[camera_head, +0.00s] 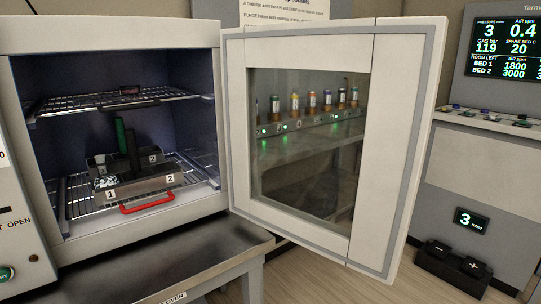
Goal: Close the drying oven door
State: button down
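The drying oven (120,34) stands at the left with its dark chamber exposed. Its door (395,130) is white with a grey seal and a glass window (310,150). The door stands wide open, hinged beside the right edge of the opening and swung out to the right. Inside, a wire shelf (75,103) holds a small dark item. On the lower rack sits a metal tray (150,185) with numbered tags, a red handle and dark and green upright pieces. My gripper is not in view.
A dark metal table (200,265) is under the oven. Through the door window, a row of small bottles (312,103) shows on a ledge. A display panel (510,45) and a black plus/minus pedal box (455,265) are at the right. Bare floor (330,285) shows below the door.

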aim_at(403, 56)
jog(key=l+u, duration=0.15)
jog(key=u, duration=0.3)
jog(key=i+l+u, duration=0.1)
jog(key=u, duration=0.35)
jog(key=l+u, duration=0.25)
jog(key=u, duration=0.2)
jog(key=l+u, duration=0.35)
jog(key=l, duration=0.2)
jog(key=k+l+u, duration=0.1)
jog(key=l+u, duration=0.25)
jog(key=l, duration=0.2)
jog(key=k+l+u, duration=0.1)
jog(key=l, duration=0.3)
jog(key=k+l+u, duration=0.1)
jog(key=l, duration=0.25)
jog(key=k+l+u, duration=0.1)
jog(key=l, duration=0.25)
jog(key=k+l, duration=0.15)
jog(key=l, duration=0.2)
jog(key=k+l, duration=0.2)
jog(key=l, duration=0.2)
jog(key=k+l, duration=0.15)
jog(key=l, duration=0.2)
jog(key=k+l+z, duration=0.25)
jog(key=z, duration=0.2)
jog(key=k+l+z, duration=0.4)
jog(key=i+j, duration=0.1)
